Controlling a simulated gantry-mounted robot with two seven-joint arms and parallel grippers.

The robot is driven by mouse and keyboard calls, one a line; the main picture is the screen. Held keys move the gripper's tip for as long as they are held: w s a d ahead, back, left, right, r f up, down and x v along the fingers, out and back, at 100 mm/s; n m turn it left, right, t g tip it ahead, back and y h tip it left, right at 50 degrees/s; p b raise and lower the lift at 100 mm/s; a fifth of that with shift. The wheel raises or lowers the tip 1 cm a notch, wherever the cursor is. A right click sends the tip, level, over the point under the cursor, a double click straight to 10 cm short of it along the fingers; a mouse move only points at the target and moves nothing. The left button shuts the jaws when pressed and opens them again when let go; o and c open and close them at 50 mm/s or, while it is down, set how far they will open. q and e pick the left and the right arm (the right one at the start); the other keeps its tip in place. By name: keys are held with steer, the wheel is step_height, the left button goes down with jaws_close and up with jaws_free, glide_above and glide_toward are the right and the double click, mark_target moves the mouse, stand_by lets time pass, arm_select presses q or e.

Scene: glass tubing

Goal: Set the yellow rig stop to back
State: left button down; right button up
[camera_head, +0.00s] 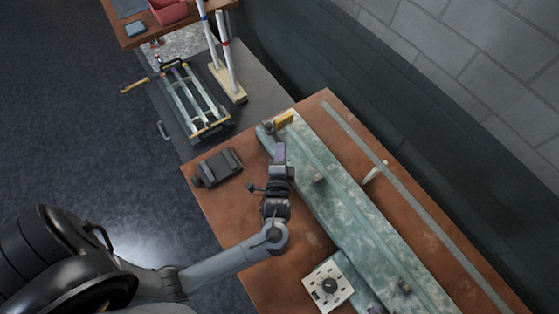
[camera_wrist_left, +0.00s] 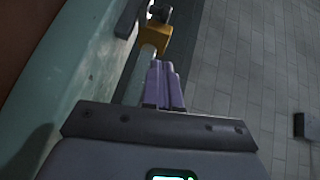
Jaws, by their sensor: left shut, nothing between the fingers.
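The yellow rig stop (camera_head: 284,120) is a small yellow block at the far end of the long green rig (camera_head: 335,200) on the brown bench. It also shows in the left wrist view (camera_wrist_left: 155,36), just beyond my fingertips, on a pale rail. My left gripper (camera_head: 279,152) is over the far part of the rig, a little nearer than the stop, with its purple fingers pointing at it. In the left wrist view the fingers (camera_wrist_left: 162,72) are together and empty; a small gap seems to separate them from the stop. My right gripper is in no view.
A dark clamp-like block (camera_head: 217,167) lies on the bench left of the rig. A white panel with a black knob (camera_head: 328,286) sits at the near end. A rack of glass tubes (camera_head: 190,98) stands on the grey surface beyond. A wall runs along the right.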

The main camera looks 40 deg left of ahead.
mark_target(267, 133)
arm_select(q)
steer(key=x, duration=0.3)
steer(key=shift+w+a, duration=0.15)
steer(key=a, duration=0.3)
steer(key=shift+w+f, duration=0.25)
steer(key=shift+w, duration=0.05)
steer(key=shift+w+a+f, duration=0.1)
steer(key=shift+a, duration=0.45)
steer(key=a, duration=0.2)
steer(key=w+a+p, duration=0.1)
steer(key=shift+a, duration=0.35)
steer(key=shift+f, duration=0.1)
